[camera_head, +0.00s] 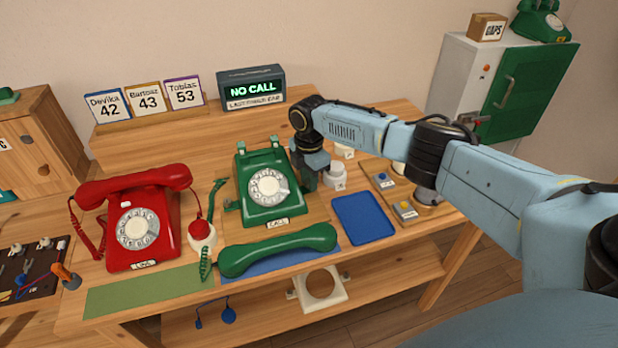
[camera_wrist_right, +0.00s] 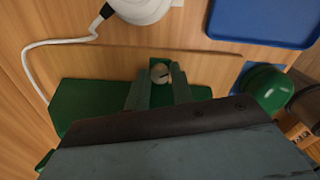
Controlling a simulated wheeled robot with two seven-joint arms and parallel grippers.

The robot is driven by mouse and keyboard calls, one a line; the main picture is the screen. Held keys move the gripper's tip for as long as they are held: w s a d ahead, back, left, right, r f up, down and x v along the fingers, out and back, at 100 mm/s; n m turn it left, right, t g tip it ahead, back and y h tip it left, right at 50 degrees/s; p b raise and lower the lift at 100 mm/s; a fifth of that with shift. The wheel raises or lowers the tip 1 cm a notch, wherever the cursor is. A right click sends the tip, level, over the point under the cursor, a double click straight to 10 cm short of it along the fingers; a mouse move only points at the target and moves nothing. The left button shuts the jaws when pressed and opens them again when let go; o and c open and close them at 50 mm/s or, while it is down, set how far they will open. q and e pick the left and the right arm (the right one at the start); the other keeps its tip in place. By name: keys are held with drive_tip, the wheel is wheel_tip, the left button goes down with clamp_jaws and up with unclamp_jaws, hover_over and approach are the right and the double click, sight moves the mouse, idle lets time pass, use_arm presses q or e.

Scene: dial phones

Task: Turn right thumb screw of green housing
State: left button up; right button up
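The green phone housing (camera_head: 266,188) with its white dial stands on the wooden table, in the middle of the head view. Its right thumb screw (camera_wrist_right: 160,73) is a pale round, slotted head on a small green tab in the right wrist view. In the head view this screw is hidden behind my gripper. My right gripper (camera_head: 308,181) points down at the housing's right side. In the wrist view its fingers (camera_wrist_right: 158,85) are apart, one on each side of the screw, with slight gaps. A left screw (camera_head: 231,205) shows beside the housing. My left gripper is not in view.
A green handset (camera_head: 277,250) lies in front of the housing. A blue tray (camera_head: 363,217) is to its right, with white parts (camera_head: 335,178) behind. A red phone (camera_head: 140,225) stands left. The display (camera_head: 252,89) behind reads NO CALL.

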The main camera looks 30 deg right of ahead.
clamp_jaws()
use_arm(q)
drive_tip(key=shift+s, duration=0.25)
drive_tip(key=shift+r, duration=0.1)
